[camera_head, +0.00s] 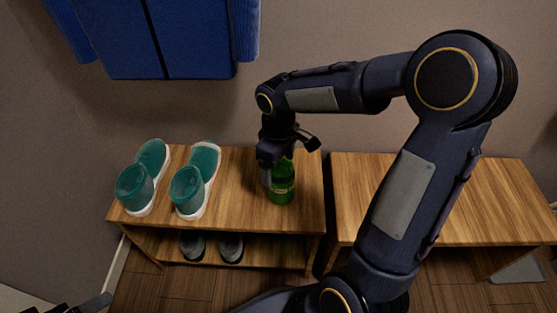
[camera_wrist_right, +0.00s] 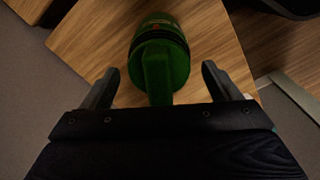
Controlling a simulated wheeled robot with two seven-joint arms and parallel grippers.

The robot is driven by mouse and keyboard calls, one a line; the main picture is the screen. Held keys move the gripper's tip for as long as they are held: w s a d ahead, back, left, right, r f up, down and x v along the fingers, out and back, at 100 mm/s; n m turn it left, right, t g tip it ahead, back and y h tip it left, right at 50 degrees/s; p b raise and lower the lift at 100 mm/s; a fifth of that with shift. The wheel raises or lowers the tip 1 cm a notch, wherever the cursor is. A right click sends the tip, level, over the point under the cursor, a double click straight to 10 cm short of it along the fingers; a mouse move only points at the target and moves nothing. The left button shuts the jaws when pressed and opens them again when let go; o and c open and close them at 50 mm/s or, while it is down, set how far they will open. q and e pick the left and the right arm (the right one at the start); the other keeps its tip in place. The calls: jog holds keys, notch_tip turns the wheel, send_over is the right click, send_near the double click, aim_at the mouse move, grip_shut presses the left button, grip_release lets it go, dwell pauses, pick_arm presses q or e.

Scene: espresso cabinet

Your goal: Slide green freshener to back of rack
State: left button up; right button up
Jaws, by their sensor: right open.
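The green freshener (camera_head: 282,188) stands upright on the wooden top of the shoe rack (camera_head: 240,210), near its right end. My right gripper (camera_head: 284,160) is above and just behind it in the head view and covers part of its top. In the right wrist view, the freshener (camera_wrist_right: 160,60) lies between the two spread fingers of the right gripper (camera_wrist_right: 160,88). The fingers are open, with a gap visible on both sides of the freshener.
A pair of teal and white shoes (camera_head: 204,165) stands on the rack's left half. Dark shoes (camera_head: 231,247) sit on its lower shelf. A wooden bench (camera_head: 450,200) stands to the right across a narrow gap. A blue garment (camera_head: 170,40) hangs above on the wall.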

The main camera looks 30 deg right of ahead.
jog(key=shift+c, duration=0.4)
jog(key=c, duration=1.3)
jog(key=shift+w, duration=0.1)
